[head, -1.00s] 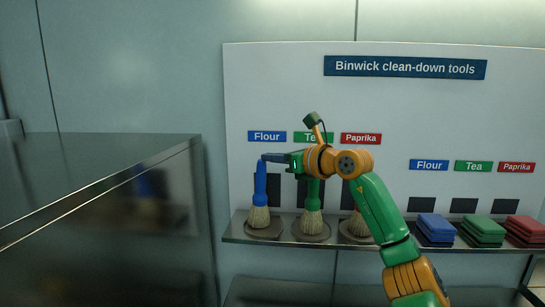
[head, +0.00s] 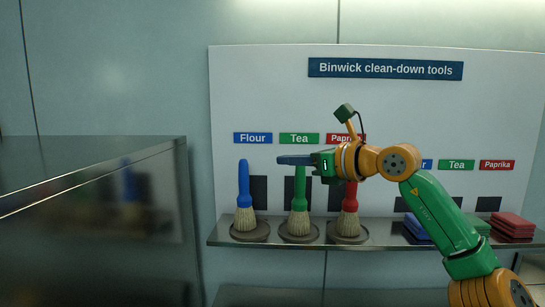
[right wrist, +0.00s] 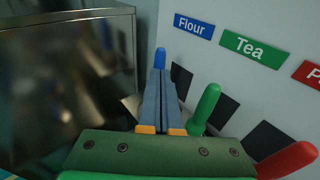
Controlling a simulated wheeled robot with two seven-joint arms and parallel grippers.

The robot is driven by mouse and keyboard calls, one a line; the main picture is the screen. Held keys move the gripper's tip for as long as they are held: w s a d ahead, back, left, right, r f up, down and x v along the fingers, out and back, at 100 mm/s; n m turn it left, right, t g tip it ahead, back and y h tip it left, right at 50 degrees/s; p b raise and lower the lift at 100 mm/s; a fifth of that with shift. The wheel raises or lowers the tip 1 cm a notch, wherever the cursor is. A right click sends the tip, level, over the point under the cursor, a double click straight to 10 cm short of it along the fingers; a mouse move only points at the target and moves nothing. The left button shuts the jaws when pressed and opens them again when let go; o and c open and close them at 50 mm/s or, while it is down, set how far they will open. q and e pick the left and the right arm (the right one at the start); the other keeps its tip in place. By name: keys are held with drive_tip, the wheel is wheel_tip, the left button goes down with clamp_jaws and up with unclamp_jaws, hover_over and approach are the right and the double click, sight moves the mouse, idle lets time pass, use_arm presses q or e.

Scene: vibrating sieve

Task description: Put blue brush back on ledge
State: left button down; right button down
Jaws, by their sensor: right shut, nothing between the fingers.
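The blue brush (head: 244,190) stands upright, bristles down, on a round base on the ledge (head: 380,236), under the blue Flour label (head: 252,138). Its handle top also shows in the right wrist view (right wrist: 180,75), beyond my fingertips. My right gripper (head: 281,160) is shut and empty, in front of the top of the green brush (head: 299,205) and apart from the blue brush, to its right. In the right wrist view its two fingers (right wrist: 160,74) lie together. My left gripper is not in view.
The red brush (head: 349,205) stands right of the green one. Blue, green and red pads (head: 512,227) lie on the ledge at right, partly behind my right arm. A dark metal cabinet (head: 110,220) fills the left.

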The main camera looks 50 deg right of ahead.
sight(246, 162)
drive_tip(key=w+p, duration=0.2)
drive_tip(key=w, duration=0.1)
drive_tip(key=w+f+p, duration=0.1)
drive_tip(key=w+p, duration=0.1)
drive_tip(key=w, duration=0.1)
drive_tip(key=w+f+p, duration=0.1)
drive_tip(key=w+p, duration=0.1)
drive_tip(key=w, duration=0.1)
drive_tip(key=shift+w+d, duration=0.1)
drive_tip(key=shift+d, duration=0.1)
drive_tip(key=shift+s+a+r+p, duration=0.1)
drive_tip(key=shift+s+r+p, duration=0.15)
drive_tip(key=shift+p, duration=0.1)
drive_tip(key=shift+w, duration=0.15)
